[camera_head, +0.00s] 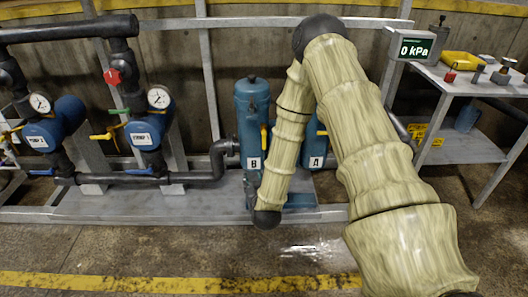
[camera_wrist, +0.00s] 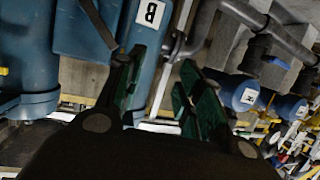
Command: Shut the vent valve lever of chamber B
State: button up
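Chamber B (camera_head: 252,110) is an upright blue cylinder left of my forearm in the head view, with a white B label (camera_head: 254,163). Its yellow lever (camera_head: 264,138) stands roughly upright on its right side. In the wrist view the B label (camera_wrist: 151,13) is on blue casing (camera_wrist: 75,35) beyond my fingers; I cannot make out the lever there. My gripper (camera_wrist: 162,70) is open, with green pads apart and nothing held between them. It is low in front of chamber B, mostly hidden by my arm in the head view.
Chamber A, labelled A (camera_head: 315,162), is behind my arm, with a partly hidden yellow lever (camera_head: 321,132). Blue pumps (camera_head: 150,132) and black pipes (camera_head: 212,170) are on the left. A gauge reads 0 kPa (camera_head: 415,48) beside a table (camera_head: 490,90). The front floor is clear.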

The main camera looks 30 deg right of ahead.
aim_at(264, 140)
jog(key=w+d+r+h+b, duration=0.1)
jog(key=w+d+r, duration=0.1)
jog(key=w+d, duration=0.2)
jog(key=w+d+r+m+t+h+b, duration=0.1)
jog(key=w+d+r+h, duration=0.1)
jog(key=w+d, duration=0.2)
jog(key=w+d+r+m+h+b, duration=0.1)
jog(key=w+d, duration=0.4)
jog(key=shift+r+t, duration=0.4)
jog(key=shift+c, duration=0.2)
grip_shut()
